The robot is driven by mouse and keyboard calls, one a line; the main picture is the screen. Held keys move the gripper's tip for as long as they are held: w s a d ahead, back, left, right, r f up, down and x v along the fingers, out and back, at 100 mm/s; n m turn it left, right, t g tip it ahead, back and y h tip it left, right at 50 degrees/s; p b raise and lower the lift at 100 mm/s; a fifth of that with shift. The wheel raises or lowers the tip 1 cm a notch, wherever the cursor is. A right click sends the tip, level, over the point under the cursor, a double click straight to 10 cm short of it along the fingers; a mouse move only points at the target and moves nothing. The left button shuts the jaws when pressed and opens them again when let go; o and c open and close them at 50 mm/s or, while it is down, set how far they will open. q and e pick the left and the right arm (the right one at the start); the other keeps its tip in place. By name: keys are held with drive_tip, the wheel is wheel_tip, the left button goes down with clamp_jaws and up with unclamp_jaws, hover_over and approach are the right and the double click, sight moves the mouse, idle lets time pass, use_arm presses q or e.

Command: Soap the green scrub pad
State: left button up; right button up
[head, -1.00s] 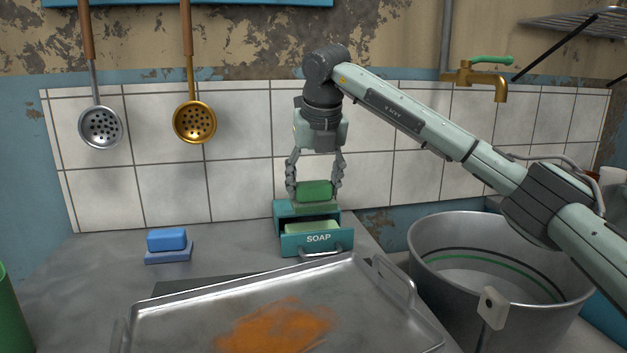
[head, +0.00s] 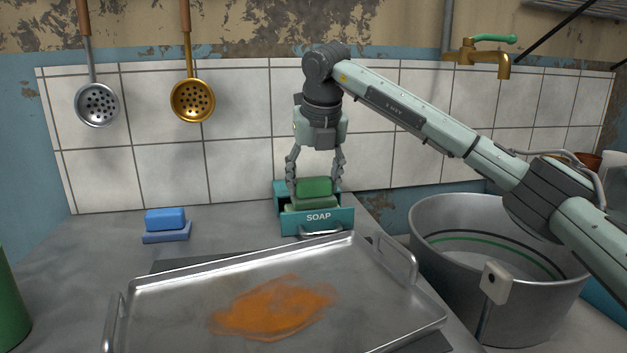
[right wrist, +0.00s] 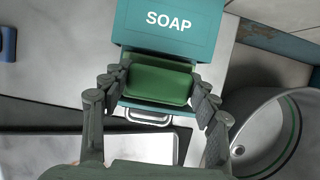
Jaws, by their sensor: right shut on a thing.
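The green scrub pad (head: 314,187) is between the fingers of my right gripper (head: 315,187), which is shut on it. The pad is low over the open drawer of the teal soap box (head: 318,223), marked SOAP. The right wrist view shows the pad (right wrist: 158,85) between both fingers, over the drawer, with the SOAP label on the box (right wrist: 170,40) beyond it. The soap in the drawer is hidden by the pad, so I cannot tell whether they touch. My left gripper is not in view.
A metal tray (head: 190,325) with an orange stain lies in front of the soap box. A blue sponge (head: 165,219) on a blue base is at left. A large metal pot (head: 440,270) stands at right, under a brass tap (head: 480,58). Two skimmers hang on the wall.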

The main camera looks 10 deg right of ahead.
sight(314, 178)
drive_tip(key=shift+f+b, duration=0.3)
drive_tip(key=shift+f, duration=0.25)
idle(1.6)
drive_tip(key=shift+r+p, duration=2.55)
drive_tip(key=shift+r, duration=1)
